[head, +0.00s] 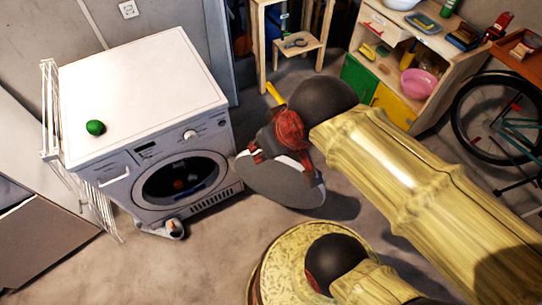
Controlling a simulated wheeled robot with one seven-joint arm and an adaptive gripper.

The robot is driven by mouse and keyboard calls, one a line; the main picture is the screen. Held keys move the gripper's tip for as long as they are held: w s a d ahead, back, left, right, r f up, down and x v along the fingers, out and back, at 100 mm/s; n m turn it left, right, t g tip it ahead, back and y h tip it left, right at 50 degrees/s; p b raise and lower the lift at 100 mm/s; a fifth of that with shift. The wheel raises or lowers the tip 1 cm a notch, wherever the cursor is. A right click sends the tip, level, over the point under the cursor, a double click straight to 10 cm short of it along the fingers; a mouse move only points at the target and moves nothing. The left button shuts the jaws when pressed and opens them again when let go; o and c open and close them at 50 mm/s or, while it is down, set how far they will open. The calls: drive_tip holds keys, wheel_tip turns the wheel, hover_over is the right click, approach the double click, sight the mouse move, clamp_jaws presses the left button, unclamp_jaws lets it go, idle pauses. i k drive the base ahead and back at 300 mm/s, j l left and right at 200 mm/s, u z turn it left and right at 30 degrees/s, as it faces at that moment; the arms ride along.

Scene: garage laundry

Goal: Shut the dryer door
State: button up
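The white front-loading dryer (140,110) stands at the left in the head view. Its round opening (180,180) is uncovered and dark, with some coloured items inside. The round grey door (288,190) hangs swung out to the right of the opening. My gripper (275,148), red and dark, is at the door's upper part and overlaps it in the picture. I cannot tell whether it touches the door. Its fingers are too small and partly hidden to show whether they are open or shut.
A green round item (96,127) lies on the dryer top. A white drying rack (52,110) stands at its left. A small object (174,229) is on the floor by the dryer's front. A wooden shelf unit (400,60) and a bicycle (500,115) are at right.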

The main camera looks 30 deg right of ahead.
sight(279, 180)
drive_tip(key=k+j+u, duration=0.15)
drive_tip(key=k+u, duration=0.35)
drive_tip(key=k, duration=0.15)
drive_tip(key=l+u, duration=0.2)
drive_tip(key=u, duration=0.25)
drive_tip(key=l+u, duration=0.25)
drive_tip(key=u, duration=0.25)
drive_tip(key=l+u, duration=0.2)
drive_tip(key=u, duration=0.25)
drive_tip(key=l+u, duration=0.2)
drive_tip(key=u, duration=0.3)
drive_tip(key=k+l, duration=0.25)
drive_tip(key=l, duration=0.15)
drive_tip(key=k+l, duration=0.2)
drive_tip(key=l, duration=0.25)
drive_tip(key=k+l, duration=0.25)
drive_tip(key=l, duration=0.15)
drive_tip(key=k+l, duration=0.2)
drive_tip(key=l, duration=0.2)
drive_tip(key=k+l, duration=0.25)
drive_tip(key=l, duration=0.2)
drive_tip(key=k+l, duration=0.2)
drive_tip(key=l, duration=0.2)
drive_tip(key=k+l, duration=0.25)
drive_tip(key=l, duration=0.15)
